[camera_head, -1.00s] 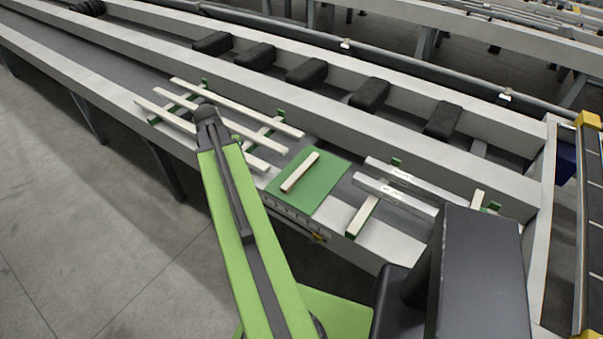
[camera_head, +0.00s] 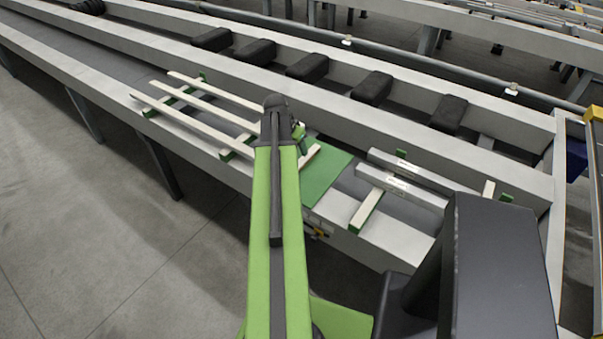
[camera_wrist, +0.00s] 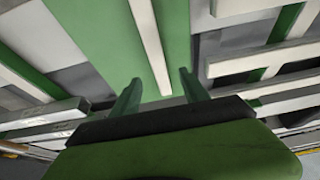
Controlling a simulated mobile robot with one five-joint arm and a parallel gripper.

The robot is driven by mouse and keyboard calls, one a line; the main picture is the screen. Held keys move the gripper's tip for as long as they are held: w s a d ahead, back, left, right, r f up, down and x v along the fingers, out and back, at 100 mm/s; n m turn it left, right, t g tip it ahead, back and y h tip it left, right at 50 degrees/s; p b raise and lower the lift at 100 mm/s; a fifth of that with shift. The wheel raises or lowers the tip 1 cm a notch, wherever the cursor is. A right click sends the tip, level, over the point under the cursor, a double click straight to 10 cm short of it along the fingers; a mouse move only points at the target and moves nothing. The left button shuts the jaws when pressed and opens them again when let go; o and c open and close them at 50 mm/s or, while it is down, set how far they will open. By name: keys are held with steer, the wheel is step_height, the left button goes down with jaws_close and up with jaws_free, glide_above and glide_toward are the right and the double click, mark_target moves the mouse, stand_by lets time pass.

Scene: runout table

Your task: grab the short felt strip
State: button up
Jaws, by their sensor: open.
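The short felt strip (camera_wrist: 150,45) is pale cream and lies on a green mat (camera_wrist: 105,25). In the head view the strip (camera_head: 310,155) shows only in part, beside my green arm, which hides the rest. The mat (camera_head: 325,180) shows to its right. My gripper (camera_wrist: 158,85) is open, and in the wrist view its two green fingers lie on either side of the strip's near end. Nothing is held. I cannot tell how far the fingertips are above the mat.
Several long pale strips (camera_head: 205,98) lie across green-ended bearers on the left. Two grey bars (camera_head: 405,185) lie on bearers to the right of the mat. Black pads (camera_head: 305,67) line the channel behind a grey rail.

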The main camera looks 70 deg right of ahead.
mark_target(302, 160)
steer(key=b+x, duration=0.1)
steer(key=x, duration=0.2)
steer(key=shift+d+f+b, duration=0.1)
steer(key=shift+f+b, duration=0.2)
steer(key=shift+b, duration=0.1)
steer(key=b+x, duration=0.5)
steer(key=shift+s+f, duration=0.2)
steer(key=shift+f, duration=0.05)
steer(key=shift+r, duration=0.2)
jaws_close()
